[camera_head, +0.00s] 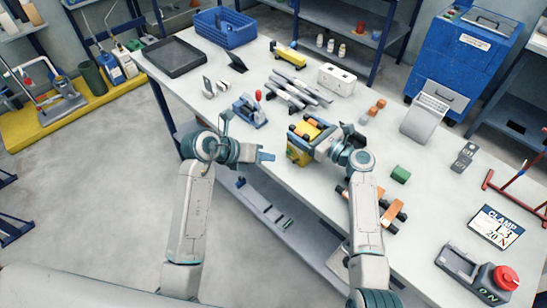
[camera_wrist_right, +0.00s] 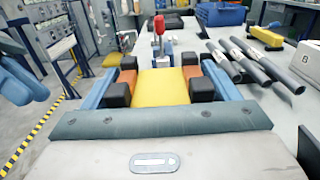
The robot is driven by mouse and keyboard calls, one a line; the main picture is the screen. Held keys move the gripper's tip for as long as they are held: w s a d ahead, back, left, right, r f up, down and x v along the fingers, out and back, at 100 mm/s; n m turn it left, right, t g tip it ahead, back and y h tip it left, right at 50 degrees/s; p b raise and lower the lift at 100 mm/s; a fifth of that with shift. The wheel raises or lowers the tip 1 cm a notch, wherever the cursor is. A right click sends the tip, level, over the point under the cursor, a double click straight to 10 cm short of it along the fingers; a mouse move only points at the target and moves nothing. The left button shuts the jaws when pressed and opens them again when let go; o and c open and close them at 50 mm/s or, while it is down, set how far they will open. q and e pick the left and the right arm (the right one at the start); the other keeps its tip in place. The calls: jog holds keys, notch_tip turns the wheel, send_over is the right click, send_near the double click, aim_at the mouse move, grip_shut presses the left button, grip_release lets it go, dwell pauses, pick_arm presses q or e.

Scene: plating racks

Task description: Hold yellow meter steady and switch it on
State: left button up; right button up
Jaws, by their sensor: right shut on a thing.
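The yellow meter (camera_head: 298,155) stands near the table's front edge in the head view. My right gripper (camera_head: 311,130) is shut on it from the right, and its hand covers part of the meter. The meter's switch cannot be made out. My left gripper (camera_head: 266,157) is left of the meter, pointing toward it, with a small gap between. Whether its fingers are apart cannot be made out.
A clamp with a red handle (camera_head: 257,97) stands behind the meter. Dark tubes (camera_head: 297,92) lie behind it. A green block (camera_head: 400,174) and orange pieces (camera_head: 392,211) lie to the right.

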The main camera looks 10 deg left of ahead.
dwell(0.4)
jog(key=o, duration=1.2)
